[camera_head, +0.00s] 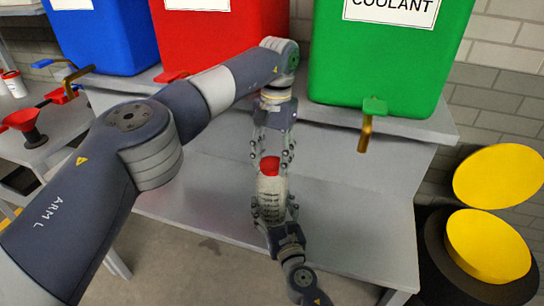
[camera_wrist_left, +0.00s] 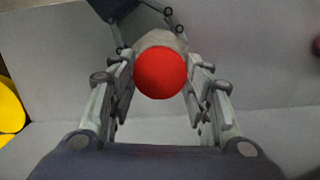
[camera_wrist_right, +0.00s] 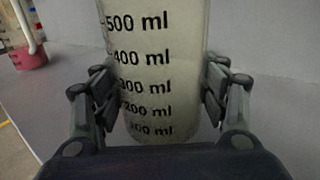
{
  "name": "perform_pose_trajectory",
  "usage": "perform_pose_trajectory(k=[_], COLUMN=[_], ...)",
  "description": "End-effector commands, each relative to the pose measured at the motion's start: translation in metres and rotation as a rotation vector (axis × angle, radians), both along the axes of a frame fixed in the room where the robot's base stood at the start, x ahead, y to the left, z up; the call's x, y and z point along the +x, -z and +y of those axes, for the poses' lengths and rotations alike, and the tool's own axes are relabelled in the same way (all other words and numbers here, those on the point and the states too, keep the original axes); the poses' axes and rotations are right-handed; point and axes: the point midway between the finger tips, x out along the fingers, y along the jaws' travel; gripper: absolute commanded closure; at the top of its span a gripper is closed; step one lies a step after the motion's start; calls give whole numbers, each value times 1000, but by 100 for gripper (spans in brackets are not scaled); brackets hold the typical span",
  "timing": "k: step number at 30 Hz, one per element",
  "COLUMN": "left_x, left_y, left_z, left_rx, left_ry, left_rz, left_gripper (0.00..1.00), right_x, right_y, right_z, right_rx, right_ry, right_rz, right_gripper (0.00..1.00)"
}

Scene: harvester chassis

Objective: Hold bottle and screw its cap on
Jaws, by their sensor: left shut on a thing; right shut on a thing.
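The bottle (camera_head: 270,192) is pale and translucent, with black volume marks that show large in the right wrist view (camera_wrist_right: 150,75). It stands roughly upright above the grey bench. My right gripper (camera_head: 272,208) is shut on the bottle's body from the front. The red cap (camera_head: 270,165) is at the bottle's top; in the left wrist view it is a round red disc (camera_wrist_left: 160,73). My left gripper (camera_head: 271,152) points down from above, its fingers shut on the cap's sides. Whether the cap is seated on the thread cannot be told.
Blue (camera_head: 103,35), red (camera_head: 215,35) and green (camera_head: 388,55) containers stand on the raised shelf behind, with taps at their fronts. The lower bench (camera_head: 355,220) is clear around the bottle. Yellow-lidded drums (camera_head: 487,245) stand at the right.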

Motion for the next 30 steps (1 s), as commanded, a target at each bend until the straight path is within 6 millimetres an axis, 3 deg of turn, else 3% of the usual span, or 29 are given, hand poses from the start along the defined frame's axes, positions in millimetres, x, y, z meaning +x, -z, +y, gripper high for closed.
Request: perform_pose_trajectory(k=[4,6,8,20,30], left_x=[1,1,1,1,0], left_y=[-1,-1,-1,-4,-43], left_z=[1,1,1,0,0], left_rx=[0,0,0,-1,-1], left_ry=[-3,-4,-4,-4,-4], left_rz=[-2,-2,-2,-3,-2], left_gripper=[64,44,35,35,35], right_x=[0,0,0,0,0], right_y=[1,1,1,0,1], right_z=[0,0,0,0,0], right_rx=[1,1,1,0,0], right_ry=[1,1,1,1,0], right_rz=[1,1,1,1,1], right_gripper=[99,99,99,99,99])
